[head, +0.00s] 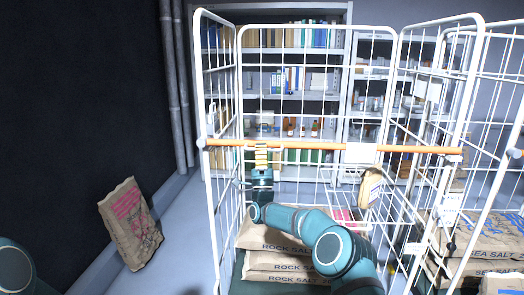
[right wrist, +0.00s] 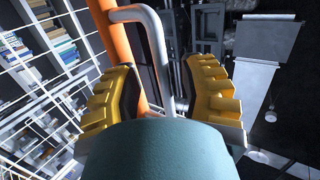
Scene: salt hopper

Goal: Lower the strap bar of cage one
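The orange strap bar (head: 330,146) runs level across the open front of the near white wire cage (head: 203,85), from its left post to its right post. No cage number is readable. My right gripper (head: 261,157) is at the left part of the bar, its yellow fingers upright at bar height. In the right wrist view the fingers (right wrist: 160,92) stand apart. The orange bar (right wrist: 122,55) and a bent grey tube (right wrist: 155,35) show between them, the bar close to the left finger. Contact cannot be told. My left gripper is out of view.
Rock salt sacks (head: 285,262) are stacked low in the cage, below my right arm. A second cage (head: 500,90) with sea salt sacks (head: 480,262) stands at the right. A paper sack (head: 131,222) leans at the left wall. Shelves (head: 300,50) stand behind.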

